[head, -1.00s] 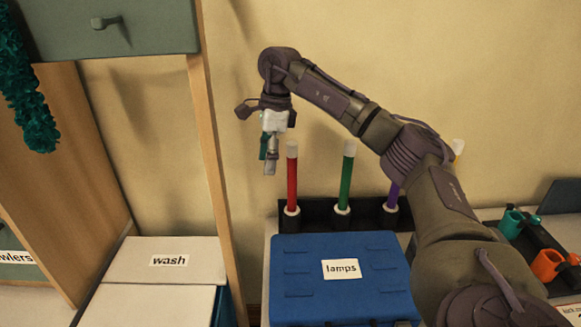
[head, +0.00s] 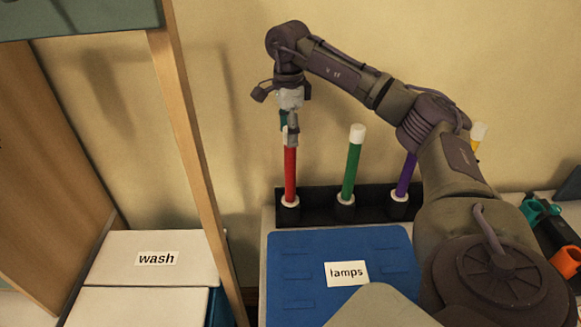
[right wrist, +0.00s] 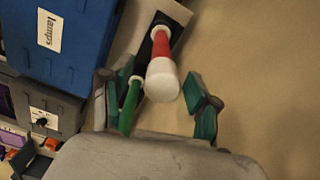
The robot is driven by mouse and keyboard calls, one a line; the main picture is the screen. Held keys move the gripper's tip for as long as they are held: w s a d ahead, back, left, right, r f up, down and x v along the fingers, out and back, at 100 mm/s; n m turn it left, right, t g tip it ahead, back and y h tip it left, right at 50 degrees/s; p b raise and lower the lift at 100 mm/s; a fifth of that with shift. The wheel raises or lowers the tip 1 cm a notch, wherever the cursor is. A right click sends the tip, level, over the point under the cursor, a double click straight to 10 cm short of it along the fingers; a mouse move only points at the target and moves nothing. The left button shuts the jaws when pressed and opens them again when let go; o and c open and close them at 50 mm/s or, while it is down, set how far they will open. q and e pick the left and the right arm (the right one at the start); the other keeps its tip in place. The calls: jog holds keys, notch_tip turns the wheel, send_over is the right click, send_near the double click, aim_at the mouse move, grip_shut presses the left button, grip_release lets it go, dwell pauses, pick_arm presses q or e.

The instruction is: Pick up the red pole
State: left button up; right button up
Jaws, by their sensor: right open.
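The red pole (head: 290,175) stands upright at the left end of a black rack (head: 322,208), in a white collar. My right gripper (head: 289,128) is open at its top, pointing down, and covers part of the white cap in the head view. In the right wrist view, the red pole (right wrist: 161,48) shows its white cap between the spread green-padded fingers of my right gripper (right wrist: 160,98). Nothing shows the fingers touching it. My left gripper is not in view.
A green pole (head: 352,170) and a purple pole (head: 406,175) stand to the right in the rack, with a yellow pole (head: 477,138) partly behind my arm. A blue lamps case (head: 300,262) lies in front. A wooden post (head: 195,150) rises left.

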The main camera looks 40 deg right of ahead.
jog(key=shift+d+f+p, duration=0.1)
jog(key=shift+f+p, duration=0.3)
jog(key=shift+f, duration=0.15)
jog(key=f, duration=0.1)
jog(key=f+p, duration=0.1)
jog(key=f, duration=0.1)
jog(key=shift+d+f, duration=0.3)
jog(key=shift+f, duration=0.35)
jog(key=shift+a, duration=0.1)
jog(key=shift+c, duration=0.5)
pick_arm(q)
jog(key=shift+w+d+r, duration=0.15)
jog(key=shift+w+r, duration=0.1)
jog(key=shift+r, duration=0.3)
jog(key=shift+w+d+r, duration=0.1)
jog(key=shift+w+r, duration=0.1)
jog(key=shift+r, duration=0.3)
pick_arm(e)
grip_shut()
